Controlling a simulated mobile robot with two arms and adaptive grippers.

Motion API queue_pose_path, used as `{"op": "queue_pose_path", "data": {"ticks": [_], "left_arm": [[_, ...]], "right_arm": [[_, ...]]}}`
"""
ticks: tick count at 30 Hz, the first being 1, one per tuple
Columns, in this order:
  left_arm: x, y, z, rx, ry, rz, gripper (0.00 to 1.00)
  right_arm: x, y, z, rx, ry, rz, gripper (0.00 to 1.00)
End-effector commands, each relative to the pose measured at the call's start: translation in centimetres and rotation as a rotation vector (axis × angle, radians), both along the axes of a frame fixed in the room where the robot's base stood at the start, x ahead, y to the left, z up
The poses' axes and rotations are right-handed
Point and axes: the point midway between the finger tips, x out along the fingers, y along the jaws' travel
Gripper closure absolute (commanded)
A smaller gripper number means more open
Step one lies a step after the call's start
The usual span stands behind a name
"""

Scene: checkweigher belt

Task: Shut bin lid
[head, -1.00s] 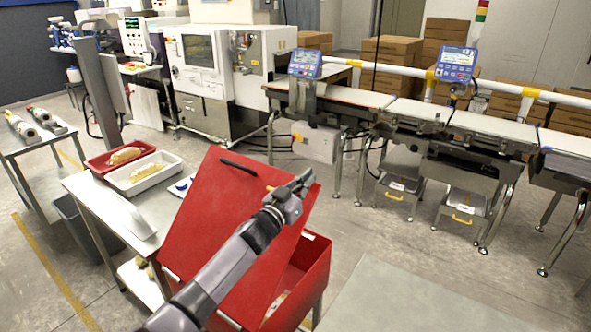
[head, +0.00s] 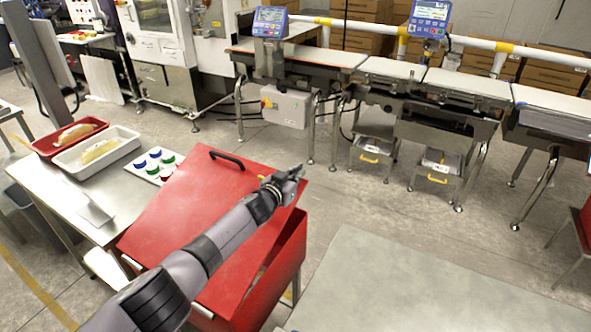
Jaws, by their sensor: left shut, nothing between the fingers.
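The red bin (head: 290,262) stands in the lower middle of the head view. Its red lid (head: 180,208) is tilted, partly closed, with a gap at the right side through which a little of the inside shows. A black handle (head: 227,159) sits near the lid's far edge. My left gripper (head: 296,172) is shut and empty at the lid's upper right corner; I cannot tell if it touches the lid. My left arm crosses over the lid and hides part of it. My right gripper is not in view.
A steel table (head: 118,200) at left holds a red tray (head: 50,146), a white tray (head: 62,160) and several coloured caps (head: 153,160). The checkweigher conveyor (head: 390,70) runs along the back. A grey surface (head: 400,290) lies at lower right. Floor between is open.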

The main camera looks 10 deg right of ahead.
Motion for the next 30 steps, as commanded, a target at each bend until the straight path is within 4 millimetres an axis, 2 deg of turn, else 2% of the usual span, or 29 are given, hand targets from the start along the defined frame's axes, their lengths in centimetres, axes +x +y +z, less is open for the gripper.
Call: {"op": "queue_pose_path", "data": {"ticks": [3,12,30], "left_arm": [[0.2,-0.3,-1.2,0.019,0.018,-0.001,1.0],[0.3,-0.6,-2.7,0.042,0.052,0.0,1.0],[0.4,-0.6,-3.0,0.047,0.061,-0.001,1.0]], "right_arm": [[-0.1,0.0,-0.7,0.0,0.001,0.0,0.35],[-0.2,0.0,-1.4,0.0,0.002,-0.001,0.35],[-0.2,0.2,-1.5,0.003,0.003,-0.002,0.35]]}}
